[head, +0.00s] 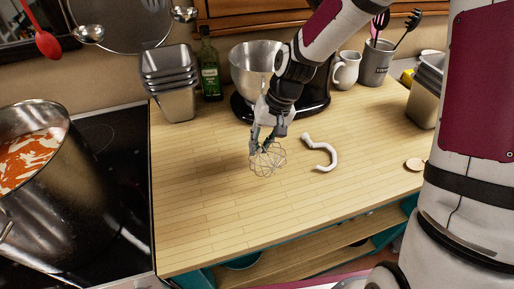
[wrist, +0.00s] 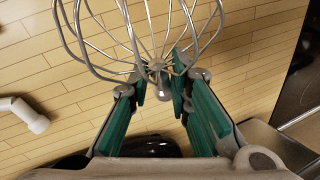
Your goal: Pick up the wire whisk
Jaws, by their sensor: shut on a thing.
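The wire whisk (head: 268,160) is a cage of thin metal loops. It hangs below my gripper (head: 266,136) over the wooden counter in the head view. In the wrist view the whisk (wrist: 140,30) fills the upper middle, and its loops meet at a small knob between the fingertips. My gripper (wrist: 162,92) is shut on the whisk there, with a green-padded finger on each side. I cannot tell whether the lowest loops touch the counter.
A white curved hook (head: 322,153) lies on the counter (head: 210,205) right of the whisk. A mixer with a steel bowl (head: 252,68) stands behind. A large soup pot (head: 55,175) is on the stove at left. The front of the counter is clear.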

